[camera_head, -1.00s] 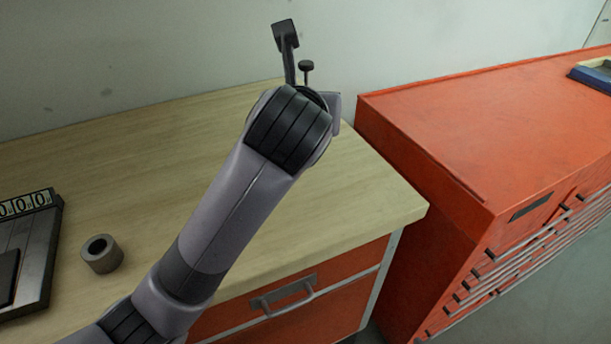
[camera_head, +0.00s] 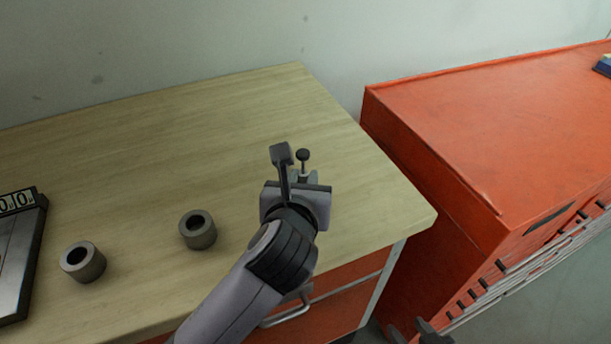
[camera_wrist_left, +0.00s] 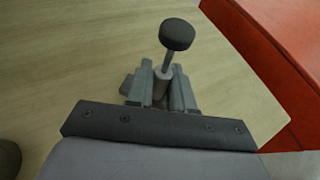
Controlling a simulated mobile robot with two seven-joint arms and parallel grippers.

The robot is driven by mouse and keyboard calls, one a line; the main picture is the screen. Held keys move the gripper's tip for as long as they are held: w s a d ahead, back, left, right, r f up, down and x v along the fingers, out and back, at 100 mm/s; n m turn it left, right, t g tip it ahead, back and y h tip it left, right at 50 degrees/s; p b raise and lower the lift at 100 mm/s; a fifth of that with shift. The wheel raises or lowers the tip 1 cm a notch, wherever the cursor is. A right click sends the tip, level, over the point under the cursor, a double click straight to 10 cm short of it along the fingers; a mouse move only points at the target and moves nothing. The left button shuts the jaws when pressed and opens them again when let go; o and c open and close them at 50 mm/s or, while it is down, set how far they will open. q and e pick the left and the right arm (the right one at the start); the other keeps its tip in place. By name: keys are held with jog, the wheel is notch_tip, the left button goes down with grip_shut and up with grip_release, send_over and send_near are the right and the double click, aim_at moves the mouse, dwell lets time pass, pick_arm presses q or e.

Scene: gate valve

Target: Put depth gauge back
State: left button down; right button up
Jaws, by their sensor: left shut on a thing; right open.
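The depth gauge, a thin grey stem with a round black knob, stands upright in my left gripper. Its knob (camera_head: 303,155) shows just above the gripper in the head view, and the knob (camera_wrist_left: 177,34) and stem are clear in the left wrist view. My left gripper (camera_head: 306,178) is shut on it, over the right part of the wooden bench top (camera_head: 235,115); its fingers (camera_wrist_left: 161,90) close around the stem's lower part. The gauge's lower end is hidden, so I cannot tell whether it touches the bench. My right gripper (camera_head: 415,333) shows its dark fingertips at the bottom edge, open and empty.
Two hollow grey cylinders, one on the left (camera_head: 83,261) and one nearer my arm (camera_head: 198,230), stand on the bench. A device with a digit display (camera_head: 18,255) is at the left edge. A red tool cabinet (camera_head: 470,140) stands right of the bench. The back of the bench is clear.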

pick_arm(q)
jog(key=shift+w+f, duration=0.1)
jog(key=shift+f, duration=0.3)
jog(key=c, duration=1.4)
grip_release()
jog(key=shift+f, duration=0.2)
jog(key=o, duration=0.4)
jog(key=shift+r, duration=0.25)
